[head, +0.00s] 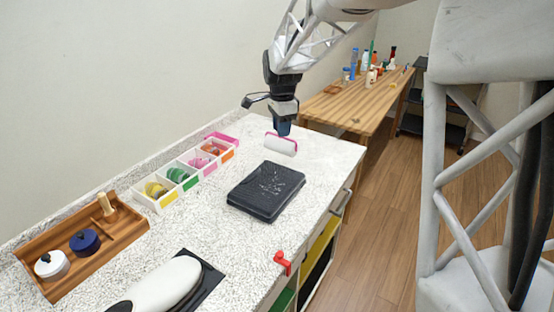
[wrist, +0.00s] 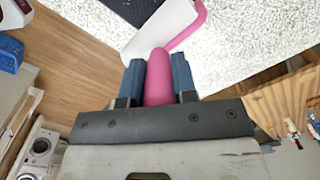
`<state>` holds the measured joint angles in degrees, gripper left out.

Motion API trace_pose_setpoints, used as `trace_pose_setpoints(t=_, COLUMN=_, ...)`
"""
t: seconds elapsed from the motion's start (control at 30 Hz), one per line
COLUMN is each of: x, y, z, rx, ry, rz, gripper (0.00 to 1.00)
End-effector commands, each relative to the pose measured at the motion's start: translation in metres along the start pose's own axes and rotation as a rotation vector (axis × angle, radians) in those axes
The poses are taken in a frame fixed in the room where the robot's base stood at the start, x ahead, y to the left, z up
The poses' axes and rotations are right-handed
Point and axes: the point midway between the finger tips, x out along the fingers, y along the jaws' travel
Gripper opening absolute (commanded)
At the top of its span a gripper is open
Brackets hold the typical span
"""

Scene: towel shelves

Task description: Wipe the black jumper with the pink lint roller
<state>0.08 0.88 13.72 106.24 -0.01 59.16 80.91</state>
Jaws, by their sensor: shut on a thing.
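The black jumper (head: 262,196) lies folded flat on the speckled white counter, with pale specks of lint on its top. My gripper (head: 283,128) is above the counter, behind the jumper and apart from it. It is shut on the pink handle of the lint roller (head: 281,145), whose white roll hangs below the fingers. In the wrist view, the pink handle (wrist: 158,75) sits between the two blue fingers. The white roll (wrist: 160,30) is beyond them. A dark corner of the jumper (wrist: 132,8) shows at the top edge.
A row of white bins (head: 190,173) with coloured rolls stands along the wall. A wooden tray (head: 80,245) with jars is at the left. A white iron-like object (head: 165,285) lies in front. A red clamp (head: 283,262) is on the counter's front edge. Counter right of the jumper is clear.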

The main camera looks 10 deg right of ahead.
Motion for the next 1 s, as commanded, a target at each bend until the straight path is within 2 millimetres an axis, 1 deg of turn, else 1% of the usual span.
trace_pose_setpoints(t=0.17, x=0.0, y=0.006, z=0.007, rx=-0.001, ry=0.0, rz=0.0, gripper=0.0)
trace_pose_setpoints(t=0.27, x=0.0, y=0.014, z=0.015, rx=-0.002, ry=0.0, rz=0.0, gripper=0.0)
trace_pose_setpoints(t=0.37, x=0.0, y=0.024, z=0.026, rx=-0.002, ry=0.0, rz=-0.001, gripper=0.0)
trace_pose_setpoints(t=0.7, x=0.003, y=0.07, z=0.068, rx=-0.003, ry=0.0, rz=-0.001, gripper=0.0)
trace_pose_setpoints(t=0.83, x=0.005, y=0.083, z=0.079, rx=-0.002, ry=0.0, rz=-0.001, gripper=0.0)
trace_pose_setpoints(t=1.0, x=0.006, y=0.092, z=0.085, rx=-0.001, ry=0.0, rz=-0.001, gripper=0.0)
